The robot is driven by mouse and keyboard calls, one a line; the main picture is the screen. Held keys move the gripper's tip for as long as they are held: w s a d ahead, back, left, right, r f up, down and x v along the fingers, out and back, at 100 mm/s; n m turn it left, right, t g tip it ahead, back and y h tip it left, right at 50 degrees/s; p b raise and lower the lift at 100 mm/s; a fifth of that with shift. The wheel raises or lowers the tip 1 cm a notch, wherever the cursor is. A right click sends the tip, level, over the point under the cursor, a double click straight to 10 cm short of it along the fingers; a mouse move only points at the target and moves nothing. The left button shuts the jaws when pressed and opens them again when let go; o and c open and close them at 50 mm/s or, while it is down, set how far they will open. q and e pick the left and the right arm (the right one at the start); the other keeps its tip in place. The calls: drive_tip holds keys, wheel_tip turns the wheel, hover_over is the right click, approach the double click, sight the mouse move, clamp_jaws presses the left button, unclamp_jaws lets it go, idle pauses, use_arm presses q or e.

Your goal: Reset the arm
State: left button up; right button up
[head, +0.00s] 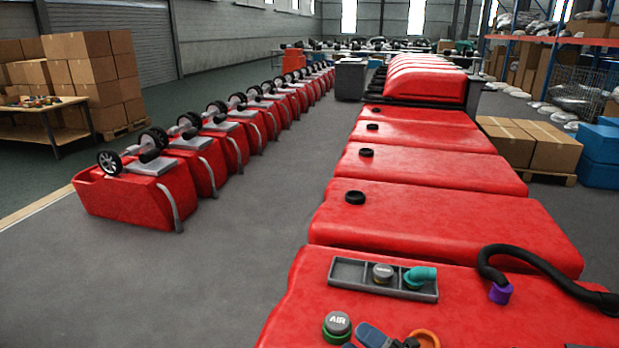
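Neither of my grippers and no part of my arms can be made out in the head view. The nearest red tank (300,300) fills the lower right. A grey divided tray (345,273) lies on it, holding a round grey-topped cap (383,272) and a teal elbow fitting (420,277). In front of the tray is a cap marked AIR (337,323) with a green ring. A blue-and-dark part (374,335) and an orange ring (424,338) are cut off by the bottom edge. A black hose (540,277) with a purple end (501,292) lies at the right.
More red tanks (440,215) with black caps (355,197) run back in a row. Red units with wheels (140,200) line up at the left. Grey floor (240,240) is open between the rows. Cardboard boxes (530,145) stand on a pallet at the right.

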drive_tip(key=s+d+f+m+g+h+b, duration=0.1)
drive_tip(key=s+d+f+m+h+b, duration=0.1)
drive_tip(key=s+d+f+m+h, duration=0.7)
drive_tip(key=s+f+m+g+h+b, duration=0.1)
drive_tip(key=s+f+m+h, duration=0.5)
drive_tip(key=f+m, duration=0.8)
use_arm(q)
wheel_tip(320, 180, up, 14)
drive_tip(key=a+p, duration=0.1)
drive_tip(key=p, duration=2)
drive_tip(key=shift+s+f, duration=0.2)
drive_tip(key=shift+s, duration=0.2)
use_arm(e)
wheel_tip(320, 180, up, 17)
drive_tip(key=s+d+m+y, duration=0.1)
drive_tip(key=s, duration=0.1)
drive_tip(key=shift+s+d, duration=0.15)
drive_tip(key=shift+d, duration=0.25)
